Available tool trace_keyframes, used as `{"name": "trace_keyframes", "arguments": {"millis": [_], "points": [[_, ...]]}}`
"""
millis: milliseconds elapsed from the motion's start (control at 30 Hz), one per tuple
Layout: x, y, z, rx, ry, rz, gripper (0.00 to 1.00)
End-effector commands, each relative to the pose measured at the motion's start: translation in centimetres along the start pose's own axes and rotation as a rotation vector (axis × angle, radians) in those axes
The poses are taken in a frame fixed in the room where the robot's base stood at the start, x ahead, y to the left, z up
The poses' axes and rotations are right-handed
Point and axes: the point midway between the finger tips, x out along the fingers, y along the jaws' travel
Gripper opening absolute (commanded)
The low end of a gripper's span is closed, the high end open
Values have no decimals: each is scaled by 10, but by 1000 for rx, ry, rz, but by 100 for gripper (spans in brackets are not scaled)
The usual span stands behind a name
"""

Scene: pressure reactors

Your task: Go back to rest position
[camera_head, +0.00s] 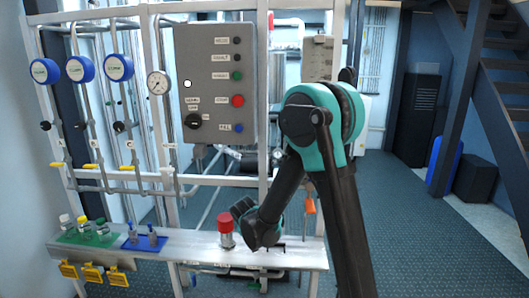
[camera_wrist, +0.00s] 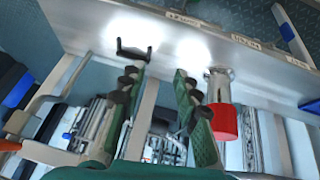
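My gripper (camera_wrist: 158,78) is open in the wrist view, with its two green and black fingers apart and nothing held between them. A red-capped metal vessel (camera_wrist: 223,122) is just outside the right finger, apart from it as far as I can tell. In the head view the same red-capped vessel (camera_head: 226,232) stands upright on the white shelf (camera_head: 205,250), left of my wrist. My teal and black arm reaches down over the shelf's right part, and the fingers are mostly hidden there. A black bracket (camera_wrist: 133,51) on the shelf shows beyond the fingertips.
A grey control box (camera_head: 215,110) and pipe frame stand behind the shelf. Round gauges (camera_head: 119,68) hang at left. Small bottles (camera_head: 103,230) stand on a green mat, beside a blue mat (camera_head: 146,241). Open floor (camera_head: 420,240) and a staircase lie to the right.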

Motion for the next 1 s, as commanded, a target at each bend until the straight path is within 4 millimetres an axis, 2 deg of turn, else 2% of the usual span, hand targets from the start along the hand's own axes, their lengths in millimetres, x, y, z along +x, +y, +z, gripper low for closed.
{"name": "trace_keyframes", "arguments": {"millis": [33,200,367,500,700,900,1000], "points": [[-10,24,2,5,-14,1,32],[-38,88,18,-3,-58,-13,32],[-63,140,44,-6,-92,-33,32],[-83,178,74,-9,-114,-54,32],[-106,219,125,-10,-131,-88,32],[-117,237,164,-13,-134,-116,32],[-120,240,175,-15,-132,-124,32]]}}
